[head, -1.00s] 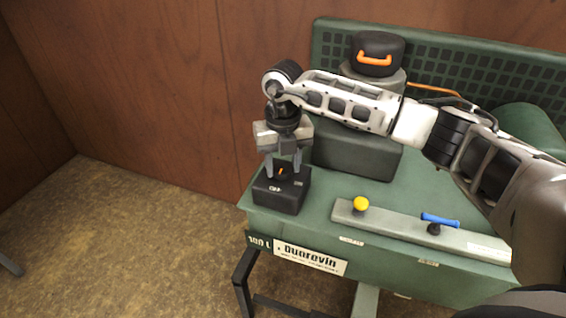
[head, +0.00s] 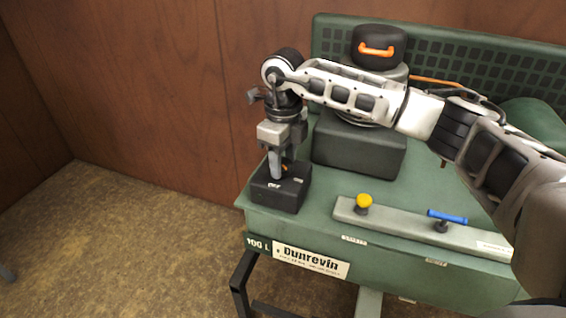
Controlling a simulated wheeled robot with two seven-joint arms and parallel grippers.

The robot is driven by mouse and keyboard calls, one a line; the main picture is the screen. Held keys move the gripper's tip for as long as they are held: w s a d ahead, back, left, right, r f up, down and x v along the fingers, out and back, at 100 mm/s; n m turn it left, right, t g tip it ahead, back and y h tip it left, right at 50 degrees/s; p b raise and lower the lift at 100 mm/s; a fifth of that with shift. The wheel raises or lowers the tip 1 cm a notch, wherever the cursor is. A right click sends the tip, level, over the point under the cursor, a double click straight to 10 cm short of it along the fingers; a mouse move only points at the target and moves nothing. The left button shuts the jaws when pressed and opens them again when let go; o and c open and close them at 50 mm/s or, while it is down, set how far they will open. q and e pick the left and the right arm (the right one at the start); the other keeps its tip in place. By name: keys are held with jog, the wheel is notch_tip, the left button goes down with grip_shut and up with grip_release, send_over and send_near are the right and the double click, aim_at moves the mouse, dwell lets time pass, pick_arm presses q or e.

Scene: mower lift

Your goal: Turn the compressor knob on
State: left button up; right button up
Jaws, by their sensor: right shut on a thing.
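The compressor knob (head: 285,168) is on top of a small black box (head: 278,197) at the left front corner of the green compressor. Only a bit of its orange mark shows, and the fingers hide most of it. My right gripper (head: 278,172) points straight down over the box and is shut on the knob. Its two fingers appear nearly in line from here, so the far one is mostly hidden. My left gripper is not in view.
The green compressor bench (head: 415,200) carries a strip with a yellow knob (head: 364,201) and a blue lever (head: 447,216). A black cap with an orange handle (head: 376,50) stands behind my right arm. A brown wall is close behind; open floor lies left.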

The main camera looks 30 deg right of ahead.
aim_at(284, 163)
jog(key=n+b, duration=0.1)
jog(key=n, duration=0.3)
jog(key=shift+w+n, duration=0.1)
jog(key=shift+n, duration=0.2)
jog(key=shift+d+r+n+b, duration=0.1)
jog(key=shift+n+b, duration=0.65)
jog(key=shift+n, duration=1.15)
jog(key=shift+w, duration=0.1)
jog(key=o, duration=1)
notch_tip(284, 163, up, 16)
jog(key=shift+f, duration=0.1)
